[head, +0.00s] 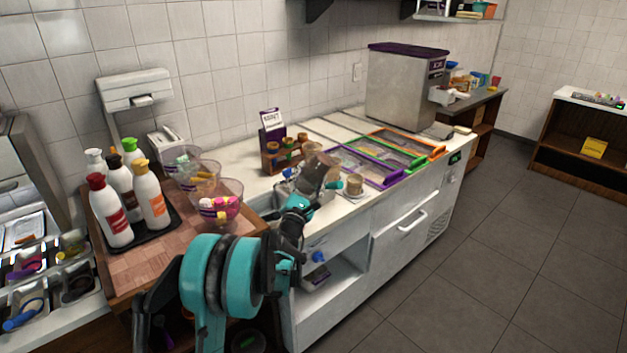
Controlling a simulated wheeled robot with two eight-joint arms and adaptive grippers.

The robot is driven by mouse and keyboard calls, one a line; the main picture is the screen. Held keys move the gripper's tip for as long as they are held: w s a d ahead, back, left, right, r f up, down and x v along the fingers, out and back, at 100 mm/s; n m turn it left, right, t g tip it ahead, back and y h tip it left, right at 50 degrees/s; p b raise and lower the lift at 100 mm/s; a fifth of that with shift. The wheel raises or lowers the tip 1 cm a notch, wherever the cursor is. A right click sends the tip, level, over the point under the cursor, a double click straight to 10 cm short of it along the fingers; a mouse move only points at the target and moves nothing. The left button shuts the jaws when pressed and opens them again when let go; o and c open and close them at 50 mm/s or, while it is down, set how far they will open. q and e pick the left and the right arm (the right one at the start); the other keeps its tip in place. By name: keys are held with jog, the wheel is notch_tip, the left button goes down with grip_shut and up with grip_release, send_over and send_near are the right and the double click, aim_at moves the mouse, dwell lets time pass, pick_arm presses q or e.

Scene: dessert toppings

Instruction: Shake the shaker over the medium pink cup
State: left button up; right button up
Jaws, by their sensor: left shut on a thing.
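My left gripper (306,199) reaches over the white counter and is shut on a shaker (319,168), a clear-looking jar with brownish parts. I cannot make out a clearly pink cup. My right gripper is not in view.
A wooden rack (284,157) with small jars and a sign stands behind the shaker. Framed purple, green and orange bins (385,152) lie to the right. Clear bowls (217,206) and several sauce bottles (152,195) stand on the left. A steel machine (400,87) stands at the back.

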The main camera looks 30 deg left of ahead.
aim_at(309, 161)
pick_arm(q)
jog(key=shift+s+a+f+n+y+b, duration=0.15)
jog(key=shift+f+n+y+b, duration=0.15)
jog(key=shift+n, duration=0.3)
jog(key=shift+w+a+f+n+y+b, duration=0.15)
jog(key=shift+n+y, duration=0.15)
jog(key=shift+n, duration=0.3)
jog(key=shift+r+p, duration=0.5)
jog(key=shift+r, duration=0.1)
jog(key=shift+s+r+p, duration=0.1)
jog(key=shift+r+p, duration=2.05)
jog(key=shift+r, duration=1.05)
notch_tip(309, 161, down, 5)
jog(key=b, duration=0.4)
jog(key=shift+f, duration=0.2)
jog(key=shift+f+b, duration=0.5)
jog(key=shift+f, duration=0.45)
jog(key=shift+r+p, duration=2.6)
jog(key=shift+r, duration=1.2)
